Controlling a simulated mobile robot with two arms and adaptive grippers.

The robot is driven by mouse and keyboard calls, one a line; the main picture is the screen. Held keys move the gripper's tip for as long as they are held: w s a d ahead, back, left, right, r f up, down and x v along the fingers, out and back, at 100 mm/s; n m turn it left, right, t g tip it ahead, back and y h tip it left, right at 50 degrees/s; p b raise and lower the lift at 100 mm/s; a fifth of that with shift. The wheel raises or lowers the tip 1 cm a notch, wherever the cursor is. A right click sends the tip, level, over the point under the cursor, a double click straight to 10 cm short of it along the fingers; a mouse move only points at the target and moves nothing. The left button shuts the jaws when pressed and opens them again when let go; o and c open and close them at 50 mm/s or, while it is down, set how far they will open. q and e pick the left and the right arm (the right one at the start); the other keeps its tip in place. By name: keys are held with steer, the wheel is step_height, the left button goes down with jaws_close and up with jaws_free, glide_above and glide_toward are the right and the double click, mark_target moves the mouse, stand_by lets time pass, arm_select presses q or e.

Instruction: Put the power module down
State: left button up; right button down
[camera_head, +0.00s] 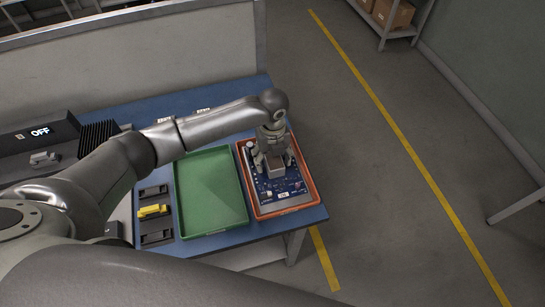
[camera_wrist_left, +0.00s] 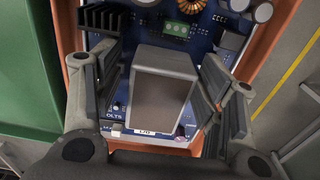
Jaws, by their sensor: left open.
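The power module is a grey box with a brown-grey top (camera_wrist_left: 160,92), standing on a blue circuit board (camera_head: 285,190) inside an orange tray (camera_head: 312,196). In the head view the module (camera_head: 276,166) shows just below my left gripper (camera_head: 272,160), which partly hides it. In the left wrist view my left gripper (camera_wrist_left: 162,100) is open, one finger on each side of the module. A gap shows at the right finger; the left finger is close, and I cannot tell if it touches. My right gripper is not in view.
A green tray (camera_head: 210,227), empty, lies left of the orange tray on the blue table (camera_head: 235,238). A black holder with a yellow part (camera_head: 154,211) is further left. A grey device with an OFF display (camera_head: 40,132) stands at the far left. A grey partition (camera_head: 150,50) rises behind.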

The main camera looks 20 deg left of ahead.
arm_select(q)
step_height(320, 180, up, 12)
steer(key=b, duration=0.1)
steer(key=shift+r, duration=0.15)
stand_by(0.3)
steer(key=shift+s, duration=0.1)
stand_by(0.4)
